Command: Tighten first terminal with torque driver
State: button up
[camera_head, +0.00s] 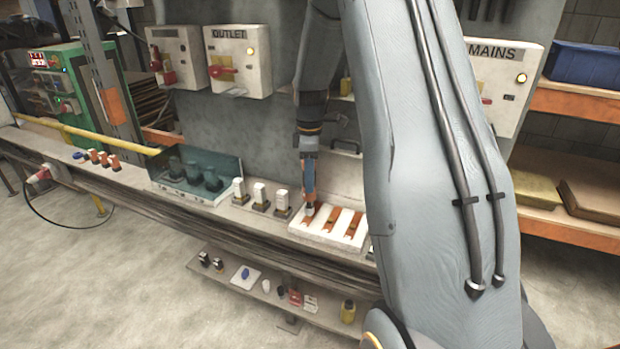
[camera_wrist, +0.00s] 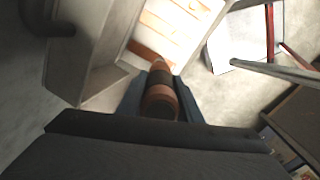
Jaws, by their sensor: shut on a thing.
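My gripper (camera_head: 309,185) points down over the left end of a white tray (camera_head: 298,229) on the bench. It is shut on a round brown-and-black handle, which I take to be the torque driver (camera_wrist: 160,92), seen between the blue fingers in the wrist view. The tray holds several copper-orange strips (camera_head: 333,219), apparently the terminals. They also show in the wrist view (camera_wrist: 165,22). The driver stands roughly upright above the leftmost strip.
Several white-topped pieces (camera_head: 260,195) stand left of the tray, near a teal clear-sided box (camera_head: 190,180). An OUTLET box (camera_head: 238,60) and a MAINS box (camera_head: 503,80) hang on the panel behind. A lower shelf (camera_head: 325,309) holds small parts. My arm hides the bench's right part.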

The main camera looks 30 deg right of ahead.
jog(key=shift+f, duration=0.45)
dwell(0.6)
jog(key=shift+f+p, duration=0.2)
jog(key=shift+p, duration=0.35)
dwell(1.3)
